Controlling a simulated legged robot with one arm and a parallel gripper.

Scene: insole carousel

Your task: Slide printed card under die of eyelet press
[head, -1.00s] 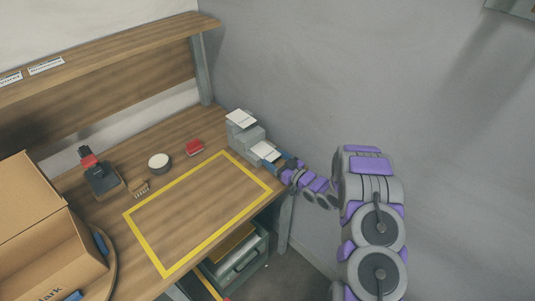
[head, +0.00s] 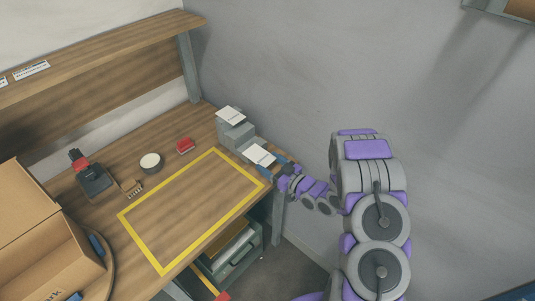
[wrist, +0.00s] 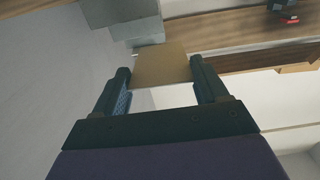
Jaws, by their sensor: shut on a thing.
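A white printed card (head: 258,154) is held by my gripper (head: 283,166) at the right end of the bench, beside the grey eyelet press (head: 237,132). The press is a stepped grey block with a white plate or sheet on top. In the wrist view the card (wrist: 162,64) shows a tan face between the two fingers of my gripper (wrist: 160,72), which are shut on its sides. The card's far edge lies close to the grey press (wrist: 135,18). I cannot tell whether it is under the die.
A yellow outlined area (head: 190,208) on the bench is empty. A red block (head: 185,146), a round tin (head: 150,163), a small brush (head: 131,188) and a dark device with a red top (head: 93,178) stand left. A cardboard box (head: 45,240) is at lower left. A wall rises behind the press.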

